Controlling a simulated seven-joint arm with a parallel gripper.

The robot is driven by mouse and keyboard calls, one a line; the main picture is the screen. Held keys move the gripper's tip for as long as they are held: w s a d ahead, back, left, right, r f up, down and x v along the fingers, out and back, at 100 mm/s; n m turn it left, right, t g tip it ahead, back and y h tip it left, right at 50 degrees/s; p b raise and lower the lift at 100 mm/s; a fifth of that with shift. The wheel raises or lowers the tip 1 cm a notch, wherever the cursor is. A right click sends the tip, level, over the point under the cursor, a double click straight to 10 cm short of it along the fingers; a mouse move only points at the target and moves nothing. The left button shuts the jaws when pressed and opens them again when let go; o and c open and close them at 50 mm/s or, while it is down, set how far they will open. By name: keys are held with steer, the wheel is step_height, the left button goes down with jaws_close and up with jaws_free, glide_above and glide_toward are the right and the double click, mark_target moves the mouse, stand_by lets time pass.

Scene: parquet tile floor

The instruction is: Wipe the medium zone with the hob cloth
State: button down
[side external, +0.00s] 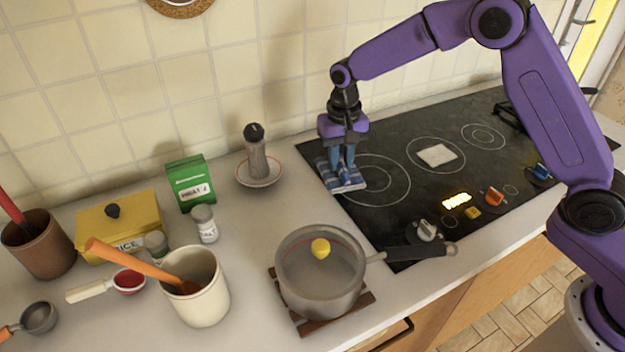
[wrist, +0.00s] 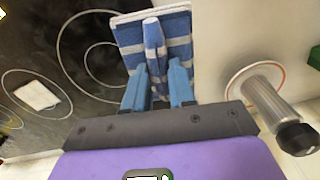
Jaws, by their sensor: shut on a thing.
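The hob cloth (side external: 338,183) is blue with white stripes. My gripper (side external: 342,164) is shut on it, pinching a raised fold; this also shows in the wrist view, with the cloth (wrist: 127,38) spread beyond the fingertips (wrist: 157,72). The cloth is at the hob's left end, beside the large zone's ring (side external: 378,204) and partly over it. I cannot tell whether it touches the glass. The medium zone (side external: 435,140) is the middle ring, right of the cloth. A whitish square patch (side external: 437,155) lies inside it, also visible in the wrist view (wrist: 36,95).
The small zone (side external: 483,137) is bare. A pepper mill (side external: 257,157) stands on a saucer (side external: 270,180) left of the hob. A glass-sided pot (side external: 320,285) has its handle over the hob's front edge. Knobs (side external: 426,230) line the front. The wall is behind.

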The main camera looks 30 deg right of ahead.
steer(key=d+m, duration=0.6)
steer(key=d, duration=2.1)
steer(key=shift+w+f, duration=0.1)
steer(key=shift+f, duration=0.1)
steer(key=shift+f, duration=2.05)
steer(key=shift+f, duration=0.85)
